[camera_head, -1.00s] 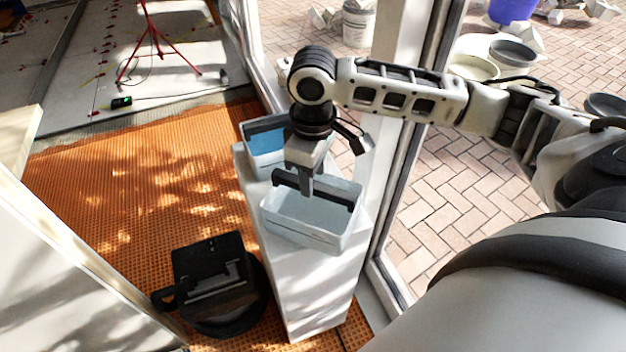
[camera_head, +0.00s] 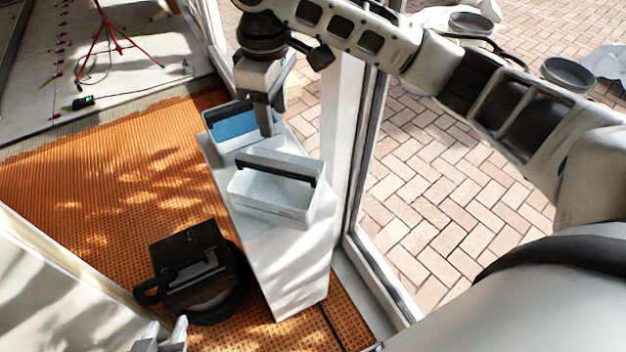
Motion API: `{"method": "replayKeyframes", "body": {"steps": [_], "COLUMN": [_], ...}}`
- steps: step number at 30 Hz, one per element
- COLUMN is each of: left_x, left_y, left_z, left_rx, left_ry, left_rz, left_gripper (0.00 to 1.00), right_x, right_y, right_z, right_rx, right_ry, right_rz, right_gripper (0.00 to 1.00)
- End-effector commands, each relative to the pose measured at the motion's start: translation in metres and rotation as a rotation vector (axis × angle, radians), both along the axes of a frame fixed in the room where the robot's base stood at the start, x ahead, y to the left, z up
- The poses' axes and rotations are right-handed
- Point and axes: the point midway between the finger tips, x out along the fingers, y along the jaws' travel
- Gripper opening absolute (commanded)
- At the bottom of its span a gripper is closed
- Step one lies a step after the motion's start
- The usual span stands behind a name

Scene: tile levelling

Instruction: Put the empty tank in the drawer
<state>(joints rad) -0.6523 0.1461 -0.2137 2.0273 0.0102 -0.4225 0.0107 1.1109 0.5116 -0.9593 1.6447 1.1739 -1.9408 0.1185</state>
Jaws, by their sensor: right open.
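An empty white tank (camera_head: 270,211) with a dark handle bar stands on the near part of a white pedestal (camera_head: 290,262). A second tank (camera_head: 232,133), with blue inside and a dark handle, stands behind it on the same pedestal. My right gripper (camera_head: 268,118) is open, above and behind the empty tank, beside the blue one, holding nothing. My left gripper (camera_head: 164,334) shows only its fingertips at the bottom edge, apart, with nothing seen between them. I cannot make out a drawer clearly.
A black machine (camera_head: 190,262) with a rounded base and a side loop stands on the orange mat (camera_head: 90,190), left of the pedestal. A pale panel (camera_head: 60,290) is at the lower left. A window frame (camera_head: 362,170) borders the pedestal on the right. A red tripod (camera_head: 105,35) stands behind.

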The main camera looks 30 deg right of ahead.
Motion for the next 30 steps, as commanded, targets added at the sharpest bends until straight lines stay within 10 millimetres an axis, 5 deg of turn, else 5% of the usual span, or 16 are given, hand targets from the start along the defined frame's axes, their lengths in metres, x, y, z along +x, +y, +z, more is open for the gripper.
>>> {"method": "replayKeyframes", "body": {"steps": [15, 30], "left_x": [-0.005, -0.005], "left_y": [0.001, 0.000], "left_z": [-0.006, -0.001], "left_rx": [0.002, -0.001], "left_ry": [0.015, 0.011], "left_rz": [0.001, 0.001], "left_gripper": [0.36, 0.36], "right_x": [0.001, 0.004], "right_y": [0.002, 0.007], "right_z": [-0.091, -0.145], "right_rx": [-0.004, -0.004], "right_ry": [0.003, 0.003], "right_rz": [0.004, 0.005], "right_gripper": [0.45, 0.45]}}
